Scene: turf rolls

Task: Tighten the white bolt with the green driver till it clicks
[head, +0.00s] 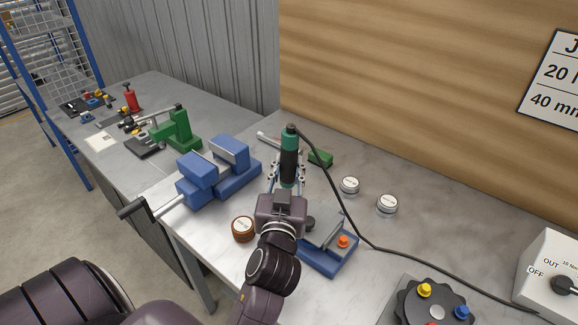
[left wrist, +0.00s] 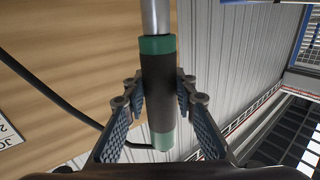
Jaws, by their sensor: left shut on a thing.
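The green driver (head: 289,163) stands roughly upright in my left gripper (head: 288,180), above the bench. It has a black grip, green ends and a cable. In the left wrist view the driver (left wrist: 158,90) lies between both fingers of the left gripper (left wrist: 158,97), its metal shaft running out at the top. Its tip is hidden in the head view. A dark round lobed plate (head: 408,303) at the lower edge carries a yellow bolt (head: 425,290) and a blue bolt (head: 462,312). A pale spot shows at its middle; I cannot tell whether it is the white bolt. My right gripper is out of view.
A blue fixture (head: 322,264) with an orange knob stands right of my left wrist. A blue vise (head: 238,181) is to the left. Two round white-topped items (head: 349,184) lie behind. The cable (head: 352,225) crosses the bench towards a switch box (head: 548,270).

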